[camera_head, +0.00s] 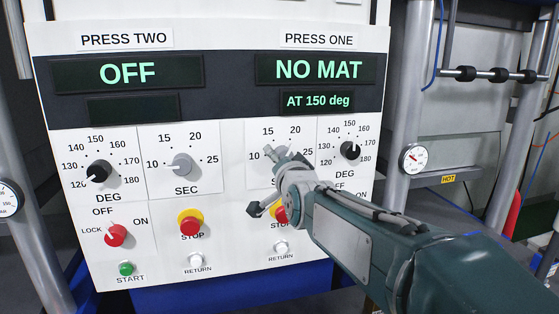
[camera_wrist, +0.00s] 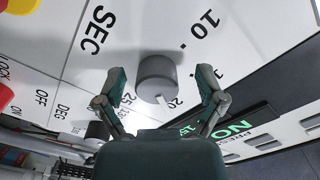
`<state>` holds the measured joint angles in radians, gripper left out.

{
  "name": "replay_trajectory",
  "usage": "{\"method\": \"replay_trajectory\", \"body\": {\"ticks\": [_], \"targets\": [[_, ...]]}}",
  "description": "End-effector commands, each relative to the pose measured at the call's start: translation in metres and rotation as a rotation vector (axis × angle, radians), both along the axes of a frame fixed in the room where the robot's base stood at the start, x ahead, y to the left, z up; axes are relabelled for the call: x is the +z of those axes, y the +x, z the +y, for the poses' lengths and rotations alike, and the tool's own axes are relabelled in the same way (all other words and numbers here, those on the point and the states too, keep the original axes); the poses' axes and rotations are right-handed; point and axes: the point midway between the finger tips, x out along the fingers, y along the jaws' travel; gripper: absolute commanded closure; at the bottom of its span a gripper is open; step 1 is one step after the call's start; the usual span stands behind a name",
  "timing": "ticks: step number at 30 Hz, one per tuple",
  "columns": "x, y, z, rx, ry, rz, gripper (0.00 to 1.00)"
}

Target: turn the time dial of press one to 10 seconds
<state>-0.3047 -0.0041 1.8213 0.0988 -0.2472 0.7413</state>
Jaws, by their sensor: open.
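The grey time dial of press one (camera_wrist: 157,75) shows in the wrist view on the white panel, above the word SEC. Its white pointer is turned toward the 20 mark, on the side of 25. My gripper (camera_wrist: 162,84) is open, with one finger on each side of the dial in the picture; neither finger visibly touches it.
Press one's black DEG dial (camera_head: 350,150) is close on the right. The red stop button (camera_head: 281,215) is below, partly behind my arm. Press two's grey SEC dial (camera_head: 182,165) is on the left. The press one display (camera_head: 315,69) reads NO MAT.

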Motion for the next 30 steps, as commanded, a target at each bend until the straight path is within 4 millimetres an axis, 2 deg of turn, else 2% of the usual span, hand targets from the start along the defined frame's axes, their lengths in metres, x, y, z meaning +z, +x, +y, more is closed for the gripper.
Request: {"method": "replay_trajectory", "body": {"ticks": [11,12,14,15,16,17,30], "targets": [[0.0005,0.0062,0.0,-0.001,0.002,0.0,0.11],[0.0003,0.0064,0.0007,-0.001,0.001,0.0,0.29],[0.0,0.0063,0.0013,0.0,-0.001,0.0,0.56],[0.0,0.0064,0.0013,-0.001,0.0,-0.001,0.74],[-0.0002,0.0064,0.0013,-0.001,0.0,0.001,0.87],[-0.0003,0.0064,0.0013,-0.001,0.0,0.001,0.94],[-0.0035,0.0066,0.0021,0.001,-0.045,-0.005,0.93]]}}
